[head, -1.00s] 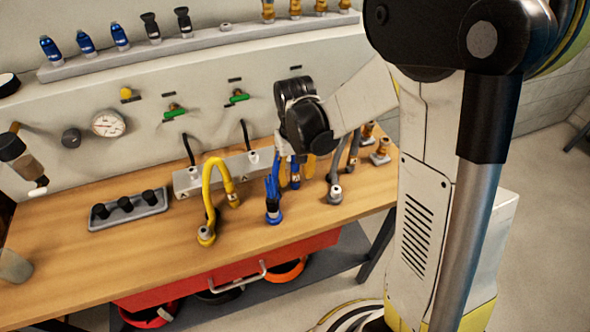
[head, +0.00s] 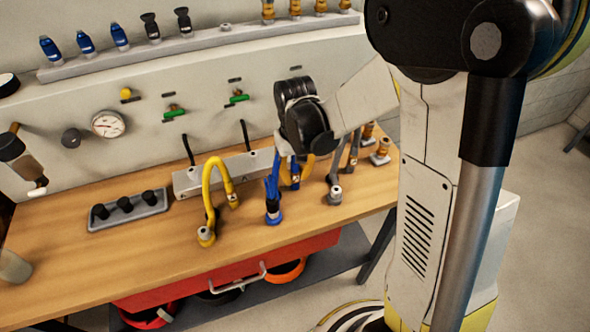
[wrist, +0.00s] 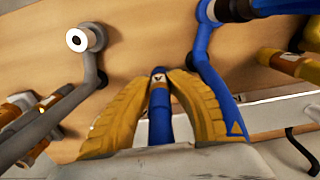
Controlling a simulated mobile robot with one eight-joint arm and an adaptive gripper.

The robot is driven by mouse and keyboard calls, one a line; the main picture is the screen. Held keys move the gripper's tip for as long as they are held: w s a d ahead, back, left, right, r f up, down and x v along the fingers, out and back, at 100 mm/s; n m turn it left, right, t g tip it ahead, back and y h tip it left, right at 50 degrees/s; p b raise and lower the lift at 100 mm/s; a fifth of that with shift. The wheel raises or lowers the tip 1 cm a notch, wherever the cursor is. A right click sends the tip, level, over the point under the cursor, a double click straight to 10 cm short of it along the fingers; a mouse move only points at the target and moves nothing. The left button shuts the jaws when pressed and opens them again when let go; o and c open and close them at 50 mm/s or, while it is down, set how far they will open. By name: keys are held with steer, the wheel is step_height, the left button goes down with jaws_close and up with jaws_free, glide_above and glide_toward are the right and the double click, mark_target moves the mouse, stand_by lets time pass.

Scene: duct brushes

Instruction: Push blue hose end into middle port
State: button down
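My gripper (wrist: 160,75) has its two yellow fingers closed around the blue hose end (wrist: 158,104), which lies between them in the wrist view. In the head view my gripper (head: 294,158) is over the bench, right of the pale port block (head: 220,174). The blue hose (head: 273,192) rises from its dark blue base on the bench and bends up toward my gripper; it also shows at the right in the wrist view (wrist: 212,80). The hose end appears held above the bench, apart from the block. The block's right part is partly hidden by my wrist; I cannot make out the middle port.
A yellow hose (head: 208,190) stands left of the blue one, and a grey hose (head: 334,190) stands right. Brass fittings (head: 380,150) stand at the bench's right. A tray with black caps (head: 128,209) lies left.

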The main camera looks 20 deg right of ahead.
steer(key=shift+r, duration=0.1)
steer(key=shift+r+p, duration=2.2)
steer(key=shift+r, duration=0.75)
